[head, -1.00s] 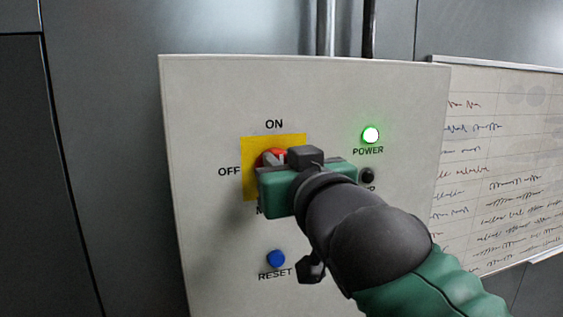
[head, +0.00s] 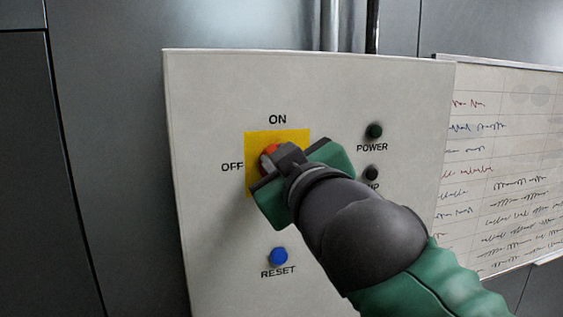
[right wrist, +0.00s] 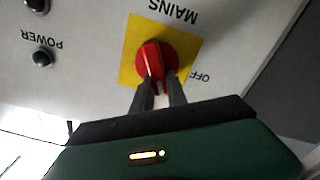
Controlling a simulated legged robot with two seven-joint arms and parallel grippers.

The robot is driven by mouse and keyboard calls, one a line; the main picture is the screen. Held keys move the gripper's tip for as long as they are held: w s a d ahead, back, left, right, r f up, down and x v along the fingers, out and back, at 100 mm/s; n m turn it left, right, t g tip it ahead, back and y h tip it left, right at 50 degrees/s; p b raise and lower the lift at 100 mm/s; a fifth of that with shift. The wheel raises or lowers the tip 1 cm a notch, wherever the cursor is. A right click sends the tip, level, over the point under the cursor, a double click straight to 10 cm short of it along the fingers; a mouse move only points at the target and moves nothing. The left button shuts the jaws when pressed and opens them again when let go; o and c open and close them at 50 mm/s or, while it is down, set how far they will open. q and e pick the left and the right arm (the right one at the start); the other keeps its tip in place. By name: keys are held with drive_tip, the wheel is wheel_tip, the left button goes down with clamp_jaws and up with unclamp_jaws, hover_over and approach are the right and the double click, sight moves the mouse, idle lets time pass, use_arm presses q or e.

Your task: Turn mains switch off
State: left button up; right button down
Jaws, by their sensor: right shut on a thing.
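The red rotary mains switch (head: 268,152) sits on a yellow square plate (head: 291,136) on the pale panel, with ON printed above and OFF to its left. In the right wrist view the red switch (right wrist: 151,55) shows clearly, with its handle between my fingers. My right gripper (right wrist: 160,83) is shut on the switch handle. In the head view my right gripper (head: 276,160) hides much of the switch and is tilted against the panel's edges. The power lamp (head: 374,131) is dark. My left gripper is not in view.
A blue reset button (head: 278,256) sits below the switch on the panel (head: 215,90). A second dark lamp (head: 370,173) is partly beside my arm. A whiteboard (head: 500,150) with handwriting hangs at the right. Pipes rise above the panel.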

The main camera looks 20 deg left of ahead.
drive_tip(key=n, duration=0.2)
drive_tip(key=f+n, duration=0.1)
drive_tip(key=n, duration=0.3)
drive_tip(key=shift+s+a+f, duration=0.15)
drive_tip(key=shift+s+a, duration=0.05)
drive_tip(key=shift+a, duration=0.2)
drive_tip(key=n, duration=0.3)
drive_tip(key=f+n, duration=0.1)
drive_tip(key=n, duration=0.1)
drive_tip(key=shift+a+f+n+p, duration=0.1)
drive_tip(key=shift+n+p, duration=0.2)
drive_tip(key=shift+n, duration=0.1)
drive_tip(key=c, duration=1.4)
unclamp_jaws()
drive_tip(key=shift+s, duration=0.15)
drive_tip(key=shift+o, duration=0.4)
